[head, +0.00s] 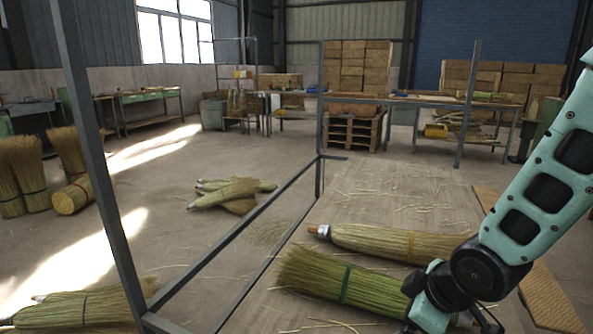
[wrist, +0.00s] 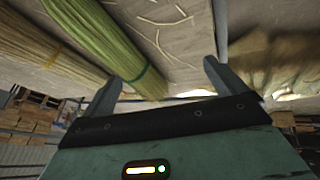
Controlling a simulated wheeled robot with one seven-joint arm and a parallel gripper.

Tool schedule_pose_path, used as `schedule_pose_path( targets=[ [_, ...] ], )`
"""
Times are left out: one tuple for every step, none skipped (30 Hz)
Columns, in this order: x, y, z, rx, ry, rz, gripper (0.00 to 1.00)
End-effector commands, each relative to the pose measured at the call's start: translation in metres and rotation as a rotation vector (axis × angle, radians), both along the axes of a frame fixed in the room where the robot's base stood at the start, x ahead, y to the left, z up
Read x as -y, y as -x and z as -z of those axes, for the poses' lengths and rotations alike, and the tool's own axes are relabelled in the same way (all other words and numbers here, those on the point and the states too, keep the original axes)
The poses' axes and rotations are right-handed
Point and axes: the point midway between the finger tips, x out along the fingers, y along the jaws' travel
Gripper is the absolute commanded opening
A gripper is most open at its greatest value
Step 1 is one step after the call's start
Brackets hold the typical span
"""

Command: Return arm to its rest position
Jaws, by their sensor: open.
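My gripper shows in the wrist view (wrist: 161,72) with its two fingers spread apart and nothing between them. In the head view my teal and black arm comes in from the right edge, and its end hangs low over the work surface, partly cut off by the bottom edge. A green straw bundle (head: 335,279) with a green band lies just left of the arm's end. It also shows in the wrist view (wrist: 108,42), close beside one finger. A tan bundle (head: 395,243) with a pale metal-like end lies behind it.
The work surface (head: 400,185) holds loose straw bits. A grey metal frame (head: 85,130) stands at the left front. More straw bundles (head: 25,172) stand and lie on the floor. A shelf table (head: 425,102) and stacked boxes (head: 355,65) are at the back.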

Motion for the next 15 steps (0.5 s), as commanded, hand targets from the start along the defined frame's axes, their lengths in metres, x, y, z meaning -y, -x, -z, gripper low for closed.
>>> schedule_pose_path(
  targets=[
    [-0.013,0.017,-0.012,-0.049,-0.003,0.026,0.96],
    [-0.019,0.028,-0.017,-0.085,-0.001,0.049,0.96],
    [-0.026,0.043,-0.024,-0.133,0.002,0.077,0.96],
    [-0.03,0.055,-0.029,-0.167,0.005,0.096,0.96],
    [-0.035,0.066,-0.033,-0.199,0.01,0.114,0.96],
    [-0.039,0.082,-0.039,-0.24,0.017,0.138,0.96],
    [-0.042,0.093,-0.044,-0.268,0.022,0.154,0.96],
    [-0.045,0.104,-0.048,-0.295,0.029,0.17,0.96],
    [-0.048,0.118,-0.053,-0.33,0.038,0.189,0.96],
    [-0.05,0.128,-0.057,-0.355,0.045,0.204,0.96],
    [-0.052,0.139,-0.061,-0.378,0.054,0.215,0.96],
    [-0.053,0.152,-0.066,-0.407,0.066,0.232,0.96],
    [-0.054,0.163,-0.069,-0.43,0.075,0.245,0.96],
    [-0.055,0.173,-0.073,-0.45,0.085,0.255,0.96],
    [-0.056,0.187,-0.078,-0.477,0.1,0.269,0.96]
  ],
)
